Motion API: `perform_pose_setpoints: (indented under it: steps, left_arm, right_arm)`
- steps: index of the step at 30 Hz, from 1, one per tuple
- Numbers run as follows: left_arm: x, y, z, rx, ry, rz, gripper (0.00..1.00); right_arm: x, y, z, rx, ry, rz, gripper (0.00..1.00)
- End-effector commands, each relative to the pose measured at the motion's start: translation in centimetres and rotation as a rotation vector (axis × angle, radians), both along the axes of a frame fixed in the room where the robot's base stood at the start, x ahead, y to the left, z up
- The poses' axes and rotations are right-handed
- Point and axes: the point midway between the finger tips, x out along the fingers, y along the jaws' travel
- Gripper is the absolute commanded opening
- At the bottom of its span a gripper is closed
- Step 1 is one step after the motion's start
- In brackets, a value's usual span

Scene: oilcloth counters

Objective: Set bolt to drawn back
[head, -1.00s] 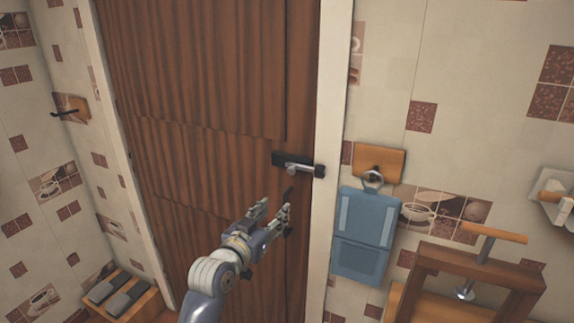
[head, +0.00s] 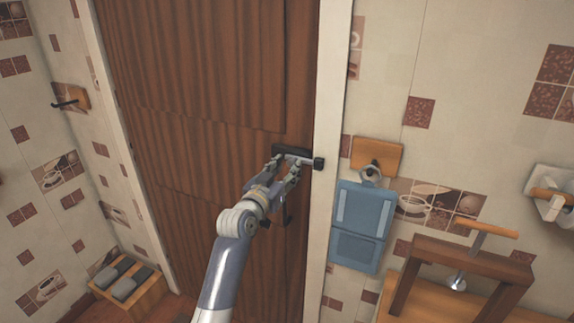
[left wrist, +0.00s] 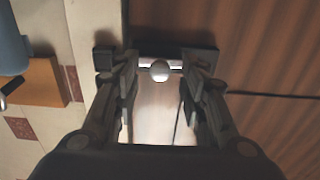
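The bolt (head: 297,153) is a dark plate with a silver rod, mounted on the brown wooden door (head: 200,80) near its right edge. Its dark catch (head: 319,163) sits at the white door frame, and the rod appears to reach it. My left gripper (head: 284,168) is at the bolt with its fingers apart. In the left wrist view, the round silver knob (left wrist: 160,71) shows between the open fingertips (left wrist: 160,82); no clear contact is visible. My right gripper is out of view.
Right of the white door frame (head: 329,100), a blue bag-like item (head: 362,225) hangs below a wooden hook plate (head: 377,155). A wooden frame with a screw handle (head: 470,258) stands at lower right. A box with grey pads (head: 128,285) is at lower left.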

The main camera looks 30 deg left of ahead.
Motion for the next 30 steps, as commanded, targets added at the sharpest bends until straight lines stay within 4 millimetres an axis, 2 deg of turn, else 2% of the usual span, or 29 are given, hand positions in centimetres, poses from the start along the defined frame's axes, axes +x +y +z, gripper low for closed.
perform_pose_setpoints:
  steps: [4, 13, 18, 25, 30]
  left_arm:
    - [0.7, 0.0, 0.1, 0.001, -0.001, 0.0, 0.39]
    - [0.8, 0.0, 0.0, 0.001, 0.0, 0.0, 0.39]
    - [0.8, 0.0, 0.0, 0.001, 0.0, 0.0, 0.0]
    - [0.8, 0.3, -0.1, 0.003, 0.0, 0.001, 0.0]
    - [0.7, 2.5, -0.4, 0.007, 0.0, 0.003, 0.0]
  right_arm:
    - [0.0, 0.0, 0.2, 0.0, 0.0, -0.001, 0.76]
    - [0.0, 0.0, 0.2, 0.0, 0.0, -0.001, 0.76]
    - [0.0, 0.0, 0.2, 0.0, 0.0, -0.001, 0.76]
    - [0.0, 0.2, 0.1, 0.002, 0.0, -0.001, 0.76]
    - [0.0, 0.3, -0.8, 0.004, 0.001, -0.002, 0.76]
